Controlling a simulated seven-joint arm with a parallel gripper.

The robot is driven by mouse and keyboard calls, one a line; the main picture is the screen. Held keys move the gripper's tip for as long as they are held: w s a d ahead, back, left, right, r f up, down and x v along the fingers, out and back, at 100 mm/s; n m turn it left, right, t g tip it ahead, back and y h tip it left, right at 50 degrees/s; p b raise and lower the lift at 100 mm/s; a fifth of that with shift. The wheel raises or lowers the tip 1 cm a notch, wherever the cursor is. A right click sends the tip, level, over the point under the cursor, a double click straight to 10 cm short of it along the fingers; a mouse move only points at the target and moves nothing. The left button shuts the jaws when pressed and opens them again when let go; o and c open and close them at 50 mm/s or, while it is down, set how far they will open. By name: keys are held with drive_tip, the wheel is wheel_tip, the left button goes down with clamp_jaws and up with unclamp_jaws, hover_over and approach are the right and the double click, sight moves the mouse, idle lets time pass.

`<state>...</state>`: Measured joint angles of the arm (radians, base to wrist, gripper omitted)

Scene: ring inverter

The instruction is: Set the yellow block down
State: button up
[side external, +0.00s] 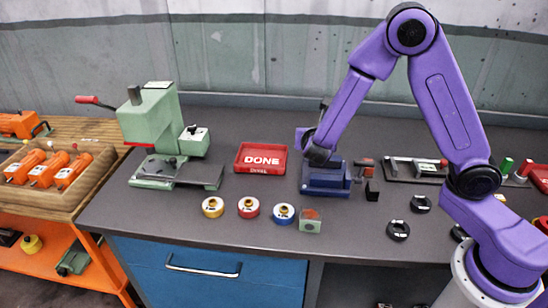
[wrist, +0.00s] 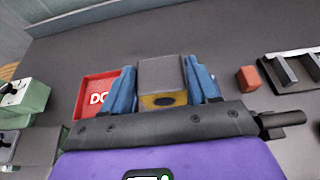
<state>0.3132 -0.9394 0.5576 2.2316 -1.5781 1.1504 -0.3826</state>
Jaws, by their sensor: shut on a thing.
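My gripper (side external: 318,158) is low over a blue fixture (side external: 325,185) on the dark bench, right of the red tray. In the wrist view, its two blue fingers (wrist: 163,88) are shut on a block (wrist: 162,72) with a grey upper face and a yellow end (wrist: 150,102) with a dark round mark. The block sits squarely between the fingers. In the side view the block is hidden by my gripper and the fixture. I cannot tell whether its underside touches anything.
The red DONE tray (side external: 261,158) is to the left; it also shows in the wrist view (wrist: 84,106). A small red block (wrist: 248,78) is to the right. A green press (side external: 152,125) stands far left. Three ringed parts (side external: 248,207) and a clear-sided cube (side external: 310,222) are in front.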

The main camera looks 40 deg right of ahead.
drive_tip(key=w+a, duration=0.3)
drive_tip(key=a, duration=0.2)
drive_tip(key=w+f, duration=0.2)
drive_tip(key=w, duration=0.2)
drive_tip(key=w+f, duration=0.3)
drive_tip(key=w, duration=0.1)
drive_tip(key=w+a+f, duration=0.1)
drive_tip(key=w+f, duration=0.1)
drive_tip(key=w, duration=0.2)
drive_tip(key=shift+w+f, duration=0.15)
drive_tip(key=shift+f, duration=0.2)
drive_tip(key=shift+w+f, duration=0.45)
drive_tip(key=shift+f, duration=0.15)
drive_tip(key=shift+w+a+f, duration=0.1)
drive_tip(key=shift+f, duration=1.45)
drive_tip(key=shift+f, duration=0.1)
drive_tip(key=o, duration=1.4)
drive_tip(key=shift+f, duration=0.1)
